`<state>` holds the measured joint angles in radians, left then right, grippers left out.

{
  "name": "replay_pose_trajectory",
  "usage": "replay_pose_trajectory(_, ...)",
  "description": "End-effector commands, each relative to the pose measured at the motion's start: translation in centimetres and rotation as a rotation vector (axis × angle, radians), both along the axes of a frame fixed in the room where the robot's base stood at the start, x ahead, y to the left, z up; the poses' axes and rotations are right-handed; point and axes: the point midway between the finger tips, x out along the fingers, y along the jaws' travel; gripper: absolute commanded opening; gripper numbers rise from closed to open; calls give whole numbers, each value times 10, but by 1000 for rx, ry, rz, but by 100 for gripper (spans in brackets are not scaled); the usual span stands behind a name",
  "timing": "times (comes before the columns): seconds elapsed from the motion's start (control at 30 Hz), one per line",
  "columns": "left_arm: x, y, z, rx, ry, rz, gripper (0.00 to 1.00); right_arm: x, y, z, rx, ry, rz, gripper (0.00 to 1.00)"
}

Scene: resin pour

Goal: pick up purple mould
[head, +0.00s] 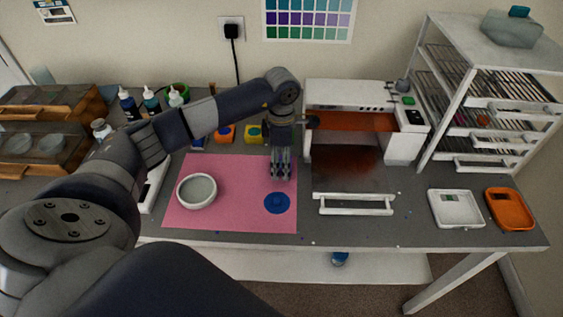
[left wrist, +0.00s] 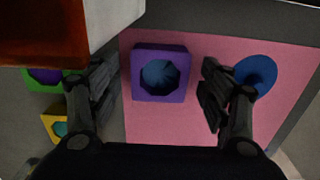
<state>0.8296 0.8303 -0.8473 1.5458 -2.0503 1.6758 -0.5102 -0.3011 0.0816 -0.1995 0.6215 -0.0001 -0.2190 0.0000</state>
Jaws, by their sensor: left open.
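The purple mould (left wrist: 141,74) shows in the left wrist view as a square purple block with an eight-sided hollow, dark blue inside. It lies on the pink mat (left wrist: 160,120). My left gripper (left wrist: 160,80) is open, with one finger on each side of the mould in this view and gaps between them. I cannot tell how high the fingers are above it. In the head view the left gripper (head: 280,176) points down over the mat's right part, and I cannot make out the purple mould there. My right gripper is not in view.
A blue disc (head: 277,203) and a white bowl (head: 197,190) are on the mat. Orange (head: 225,134) and yellow (head: 254,134) moulds stand behind it. A white machine (head: 404,147) is close on the right. White (head: 457,224) and orange (head: 511,224) trays lie further right.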

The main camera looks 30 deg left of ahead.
Motion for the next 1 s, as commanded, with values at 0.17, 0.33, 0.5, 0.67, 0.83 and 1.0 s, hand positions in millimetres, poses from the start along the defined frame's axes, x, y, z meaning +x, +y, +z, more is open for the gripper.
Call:
replay_pose_trajectory(0.17,0,0,-1,0,-1,0,72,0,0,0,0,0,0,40)
replay_pose_trajectory(0.33,0,0,0,1,-1,0,35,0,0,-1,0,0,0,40)
replay_pose_trajectory(0.5,0,0,0,1,-1,0,24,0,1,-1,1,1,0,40)
replay_pose_trajectory(0.67,0,0,0,1,-1,0,24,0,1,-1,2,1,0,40)
replay_pose_trajectory(0.83,2,0,11,0,-6,0,24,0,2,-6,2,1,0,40)
replay_pose_trajectory(1.0,2,0,44,0,-8,0,24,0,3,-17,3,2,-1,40)
